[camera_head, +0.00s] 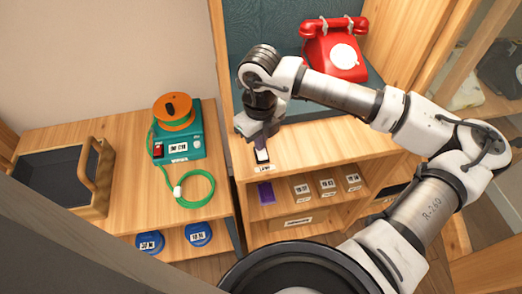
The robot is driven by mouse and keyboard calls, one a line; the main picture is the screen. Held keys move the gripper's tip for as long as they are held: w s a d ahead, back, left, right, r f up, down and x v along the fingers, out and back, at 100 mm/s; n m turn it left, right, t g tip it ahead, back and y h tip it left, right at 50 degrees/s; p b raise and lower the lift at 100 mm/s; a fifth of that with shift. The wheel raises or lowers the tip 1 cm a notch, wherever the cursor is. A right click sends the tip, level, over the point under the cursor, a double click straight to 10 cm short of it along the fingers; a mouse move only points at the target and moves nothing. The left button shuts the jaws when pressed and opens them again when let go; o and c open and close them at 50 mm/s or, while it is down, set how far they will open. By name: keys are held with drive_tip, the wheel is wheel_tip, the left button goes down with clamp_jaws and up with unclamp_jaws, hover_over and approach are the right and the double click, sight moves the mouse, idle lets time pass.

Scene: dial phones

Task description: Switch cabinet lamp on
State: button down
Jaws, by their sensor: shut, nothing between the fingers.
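A small dark and white switch (262,156) sits on the wooden cabinet top (325,147) near its front left edge. A white label (265,169) below it seems to read "LAMP", in small print. My gripper (266,142) points down just above and behind the switch, with its fingers shut and nothing held. I cannot tell whether the fingertips touch the switch. My gripper partly covers the area behind the switch. No lamp is clearly visible, and the switch's position is too small to read.
A red dial phone (335,48) stands at the back right. Below are labelled boxes (327,187) and a purple item (265,192). On the left table are a teal device (180,140) with an orange reel, a green cable (205,178) and a wooden-sided tray (97,172).

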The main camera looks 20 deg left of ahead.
drive_tip(key=shift+r+p, duration=1.25)
drive_tip(key=shift+r, duration=2.2)
